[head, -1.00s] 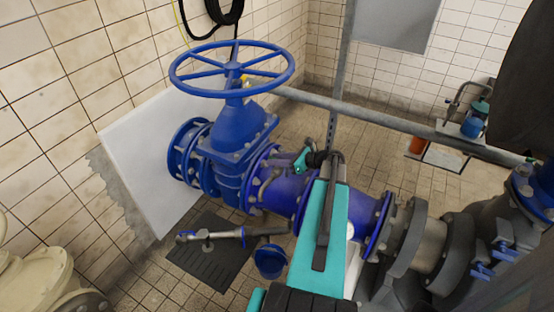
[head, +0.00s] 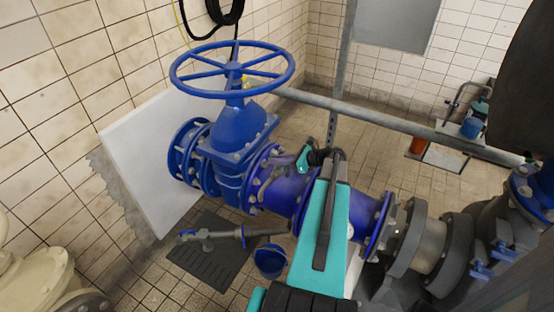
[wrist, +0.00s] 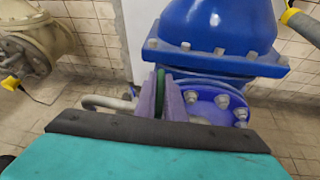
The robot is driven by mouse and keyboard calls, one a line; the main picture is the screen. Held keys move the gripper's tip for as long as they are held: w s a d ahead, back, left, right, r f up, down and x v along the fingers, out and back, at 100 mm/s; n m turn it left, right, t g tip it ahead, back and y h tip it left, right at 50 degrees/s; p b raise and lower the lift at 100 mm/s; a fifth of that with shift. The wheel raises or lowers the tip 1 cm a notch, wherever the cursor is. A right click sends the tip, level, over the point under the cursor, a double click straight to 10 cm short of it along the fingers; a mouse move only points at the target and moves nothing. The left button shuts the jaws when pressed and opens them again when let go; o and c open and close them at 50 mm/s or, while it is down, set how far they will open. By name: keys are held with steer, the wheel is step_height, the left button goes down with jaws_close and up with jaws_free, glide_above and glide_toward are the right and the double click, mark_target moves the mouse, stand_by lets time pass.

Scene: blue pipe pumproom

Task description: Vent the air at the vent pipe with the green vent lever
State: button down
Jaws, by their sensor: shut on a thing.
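The green vent lever (head: 303,161) shows beside the top of the blue pipe (head: 289,190), next to the big valve's flange. In the wrist view the green lever (wrist: 160,92) stands as a narrow upright strip between the purple-grey finger pads. My gripper (wrist: 168,97) is shut on it. In the head view my gripper (head: 313,159) is small and partly hidden by my teal arm. The grey bent vent pipe (wrist: 104,102) shows left of the fingers in the wrist view. Its opening is not clear, and no air or water shows.
The large blue handwheel (head: 232,68) rises behind, left of the lever. A grey pipe fitting (head: 210,236) lies over the black mat (head: 205,268), with a blue bucket (head: 270,260) beside it. A grey rail (head: 380,122) crosses behind the arm.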

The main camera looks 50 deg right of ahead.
steer(key=shift+w+d+r+n+g+y+p, duration=0.1)
steer(key=shift+n+g+y+p, duration=0.5)
steer(key=shift+n+y, duration=0.55)
steer(key=shift+d+n+g+y+p, duration=0.1)
steer(key=shift+n+g+y+p, duration=0.45)
steer(key=shift+n+y, duration=0.55)
steer(key=shift+a+n+g+y+p, duration=0.2)
steer(key=shift+n+g+y+p, duration=0.45)
steer(key=shift+n+g+y, duration=0.5)
steer(key=c, duration=1.8)
jaws_free()
steer(key=shift+c, duration=0.2)
steer(key=shift+s, duration=0.25)
